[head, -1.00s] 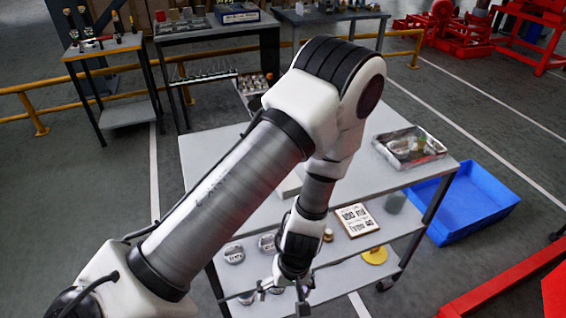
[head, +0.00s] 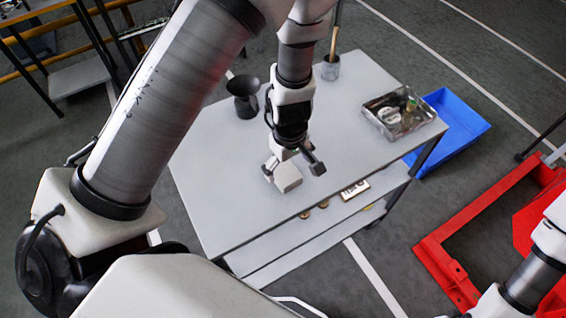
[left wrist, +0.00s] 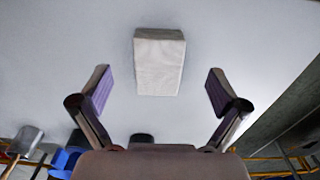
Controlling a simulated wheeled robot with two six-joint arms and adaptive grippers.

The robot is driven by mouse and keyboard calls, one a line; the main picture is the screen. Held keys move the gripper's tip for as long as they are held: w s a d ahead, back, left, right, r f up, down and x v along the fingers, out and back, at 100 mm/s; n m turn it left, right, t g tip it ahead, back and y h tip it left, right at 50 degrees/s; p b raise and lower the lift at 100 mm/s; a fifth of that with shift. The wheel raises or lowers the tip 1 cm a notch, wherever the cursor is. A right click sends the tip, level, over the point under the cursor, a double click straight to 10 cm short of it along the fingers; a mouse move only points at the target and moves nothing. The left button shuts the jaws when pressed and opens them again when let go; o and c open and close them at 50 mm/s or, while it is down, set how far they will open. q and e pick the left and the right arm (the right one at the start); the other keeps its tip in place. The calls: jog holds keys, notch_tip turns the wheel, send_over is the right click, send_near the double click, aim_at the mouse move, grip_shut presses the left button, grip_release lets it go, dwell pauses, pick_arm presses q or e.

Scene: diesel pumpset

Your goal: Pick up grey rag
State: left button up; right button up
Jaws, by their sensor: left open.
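The grey rag (head: 287,178) is a pale, folded block lying on the grey table top (head: 225,205). In the left wrist view the rag (left wrist: 160,62) lies ahead of the fingers, near the middle line between them. My left gripper (head: 293,168) is open and empty, pointing down just above the rag. Its two fingers (left wrist: 160,90) are spread wider than the rag in the left wrist view. No finger visibly grips it. My right gripper is out of view; only part of my right arm shows at the lower right.
A black funnel-like vessel (head: 243,97) and a grey cup with a wooden handle (head: 331,66) stand behind the gripper. A metal tray (head: 398,112) with items sits at the right end. A blue bin (head: 452,130) and red frame (head: 445,270) are beyond. The table's left part is clear.

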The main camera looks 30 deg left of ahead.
aim_at(286, 174)
pick_arm(q)
jog(key=f, duration=0.1)
jog(key=a+f+b, duration=0.1)
jog(key=f, duration=0.1)
jog(key=w+f, duration=0.1)
jog(key=f, duration=0.1)
jog(key=shift+a+b, duration=0.3)
jog(key=shift+b, duration=0.05)
jog(key=shift+s+d+r, duration=0.1)
jog(key=shift+d+r, duration=0.1)
jog(key=shift+d, duration=0.05)
jog(key=shift+s+d+r, duration=0.1)
jog(key=shift+d, duration=0.05)
jog(key=c, duration=1)
jog(key=shift+c, duration=1.1)
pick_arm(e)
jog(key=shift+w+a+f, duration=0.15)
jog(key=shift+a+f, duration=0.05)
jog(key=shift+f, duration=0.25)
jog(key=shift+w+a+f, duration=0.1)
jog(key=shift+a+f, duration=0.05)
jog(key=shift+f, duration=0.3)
